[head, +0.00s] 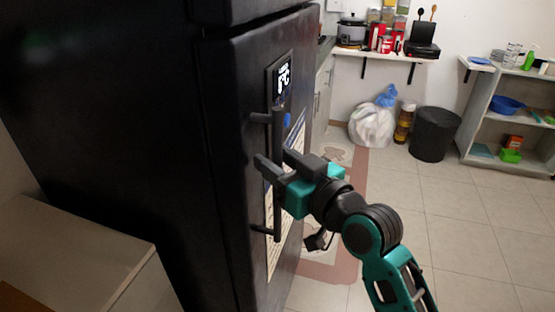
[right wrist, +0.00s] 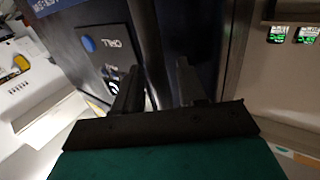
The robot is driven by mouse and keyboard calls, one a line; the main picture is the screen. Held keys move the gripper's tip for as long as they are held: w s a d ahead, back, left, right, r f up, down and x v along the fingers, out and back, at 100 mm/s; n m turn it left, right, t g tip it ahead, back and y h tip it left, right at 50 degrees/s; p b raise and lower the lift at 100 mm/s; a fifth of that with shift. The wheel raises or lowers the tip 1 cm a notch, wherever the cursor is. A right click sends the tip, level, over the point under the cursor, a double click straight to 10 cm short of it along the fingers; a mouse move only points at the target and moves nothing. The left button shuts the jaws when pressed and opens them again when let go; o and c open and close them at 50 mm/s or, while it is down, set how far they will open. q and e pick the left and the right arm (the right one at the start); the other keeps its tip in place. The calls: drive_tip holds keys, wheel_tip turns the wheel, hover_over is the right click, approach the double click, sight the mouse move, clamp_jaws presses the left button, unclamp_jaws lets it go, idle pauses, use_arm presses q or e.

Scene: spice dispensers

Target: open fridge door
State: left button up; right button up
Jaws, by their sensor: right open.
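The black fridge (head: 110,110) fills the left of the head view. Its door (head: 235,150) looks shut against the body. A dark vertical bar handle (head: 277,225) stands off the door front below a lit display (head: 284,79). My right gripper (head: 276,162) is open at the middle of the handle. In the right wrist view, a dark upright bar that looks like the handle (right wrist: 148,45) shows between the two fingers of the gripper (right wrist: 156,82). Whether either finger touches it I cannot tell. My left gripper is not in view.
A beige cabinet top (head: 75,255) is at the lower left, beside the fridge. A white bag (head: 373,125), a black bin (head: 434,134) and a shelf unit (head: 490,110) stand at the back. The tiled floor (head: 480,230) on the right is clear.

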clamp_jaws()
idle(0.4)
